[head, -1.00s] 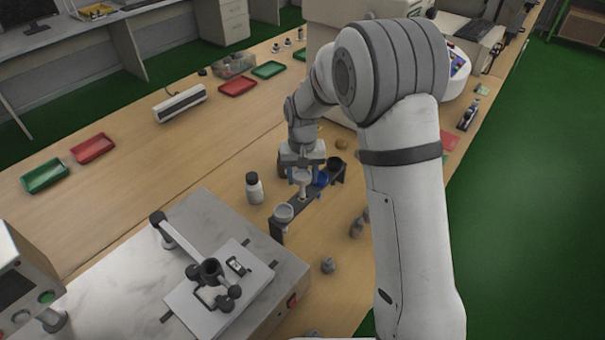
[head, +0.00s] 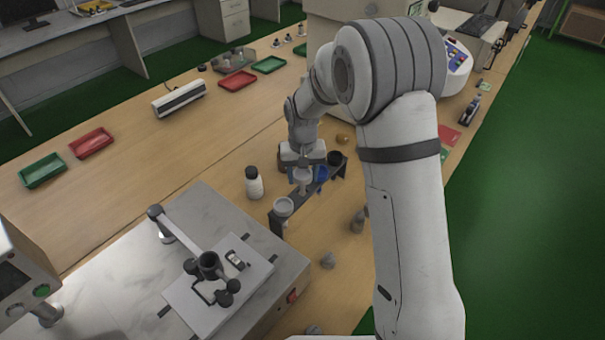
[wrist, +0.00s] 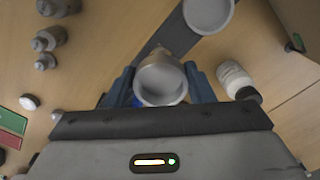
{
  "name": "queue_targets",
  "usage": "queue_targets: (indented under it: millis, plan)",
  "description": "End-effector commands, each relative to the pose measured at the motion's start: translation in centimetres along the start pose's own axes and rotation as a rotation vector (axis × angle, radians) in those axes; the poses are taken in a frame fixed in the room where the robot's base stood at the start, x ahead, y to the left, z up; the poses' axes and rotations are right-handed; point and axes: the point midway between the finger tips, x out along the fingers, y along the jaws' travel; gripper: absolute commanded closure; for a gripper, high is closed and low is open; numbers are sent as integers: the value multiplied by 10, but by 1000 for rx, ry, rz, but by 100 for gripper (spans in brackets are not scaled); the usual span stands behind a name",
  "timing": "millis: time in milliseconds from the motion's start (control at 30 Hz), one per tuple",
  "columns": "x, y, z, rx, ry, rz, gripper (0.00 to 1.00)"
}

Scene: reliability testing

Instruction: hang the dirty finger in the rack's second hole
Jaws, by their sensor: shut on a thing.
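My gripper (head: 302,172) is over the middle of the dark rack (head: 309,190), its blue-grey fingers shut on a white cup-shaped finger (wrist: 161,84). I take this for the dirty finger; no dirt can be made out. It is roughly upright, in line with the rack bar; the gripper hides whether it touches its hole. A second white cup-shaped finger (head: 283,207) sits in the rack's near end and also shows in the wrist view (wrist: 208,12).
A white bottle with a black cap (head: 254,184) stands left of the rack. Several small grey pieces (head: 328,260) stand to its right. A metal-topped machine with a lever (head: 205,275) is at the near left.

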Motion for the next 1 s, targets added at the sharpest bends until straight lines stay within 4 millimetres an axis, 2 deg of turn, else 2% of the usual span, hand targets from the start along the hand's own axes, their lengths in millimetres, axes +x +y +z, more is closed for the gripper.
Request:
queue_targets:
  millis: [633, 1000]
  plan:
    - [28, 1, 0, 1, -1, 0, 76]
    - [30, 1, 0, 2, 0, 0, 76]
